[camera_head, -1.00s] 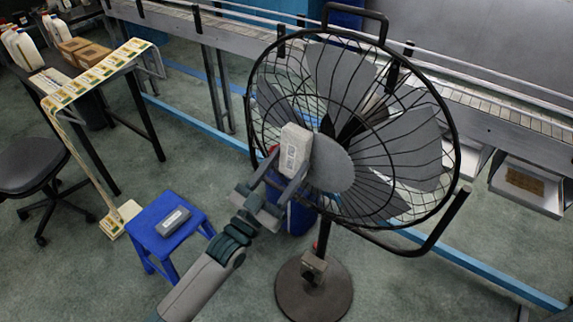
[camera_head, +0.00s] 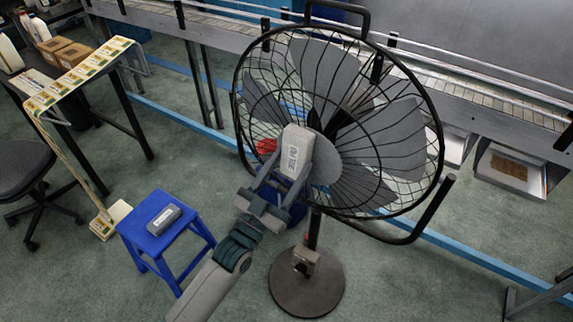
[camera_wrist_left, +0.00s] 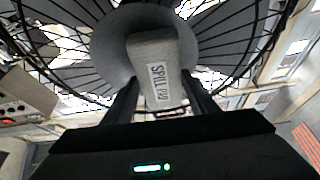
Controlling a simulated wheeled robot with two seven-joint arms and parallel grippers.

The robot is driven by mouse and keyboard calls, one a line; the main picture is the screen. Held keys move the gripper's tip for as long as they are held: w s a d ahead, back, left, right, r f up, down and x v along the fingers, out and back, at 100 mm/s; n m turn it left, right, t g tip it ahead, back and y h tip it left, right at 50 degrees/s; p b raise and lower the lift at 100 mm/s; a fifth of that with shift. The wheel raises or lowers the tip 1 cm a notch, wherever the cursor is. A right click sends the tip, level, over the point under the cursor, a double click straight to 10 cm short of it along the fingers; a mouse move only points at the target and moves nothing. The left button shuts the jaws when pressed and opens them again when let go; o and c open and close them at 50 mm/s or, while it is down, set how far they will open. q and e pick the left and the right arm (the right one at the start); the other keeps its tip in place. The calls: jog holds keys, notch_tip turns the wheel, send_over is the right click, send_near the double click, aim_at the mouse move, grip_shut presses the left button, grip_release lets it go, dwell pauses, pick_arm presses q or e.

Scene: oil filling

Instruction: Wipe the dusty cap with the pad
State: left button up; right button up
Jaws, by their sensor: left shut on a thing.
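The cap is the round grey disc (camera_head: 326,172) at the centre of the black fan's front grille. It shows large behind the pad in the left wrist view (camera_wrist_left: 112,45). The pad is a light grey block (camera_head: 296,149) with printed lettering, which reads "SPILL PAD" in the left wrist view (camera_wrist_left: 153,68). My left gripper (camera_head: 284,182) is shut on the pad's lower part and holds it upright in front of the cap's left part. The pad hides some of the cap. I cannot tell whether they touch. My right gripper is not in view.
The fan's wire cage (camera_head: 440,150) surrounds the cap, and its round base (camera_head: 306,290) stands on the floor. A conveyor (camera_head: 480,85) runs behind. Open floor lies at the lower right.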

pick_arm(q)
jog(key=shift+d, duration=0.1)
jog(key=shift+s+d+p, duration=0.4)
jog(key=shift+s+d, duration=0.8)
jog(key=shift+d, duration=0.3)
jog(key=shift+d, duration=0.1)
jog(key=shift+s+d+p, duration=0.15)
jog(key=shift+s+d, duration=0.4)
jog(key=shift+d, duration=0.2)
jog(key=shift+s+d+p, duration=0.15)
jog(key=shift+s+d, duration=0.4)
jog(key=shift+d, duration=0.15)
jog(key=shift+s, duration=0.15)
jog(key=shift+s+a+p, duration=0.6)
jog(key=shift+s+a, duration=0.3)
jog(key=shift+s, duration=0.2)
jog(key=shift+s+a+p, duration=0.55)
jog(key=shift+s+a, duration=0.3)
jog(key=shift+s, duration=0.25)
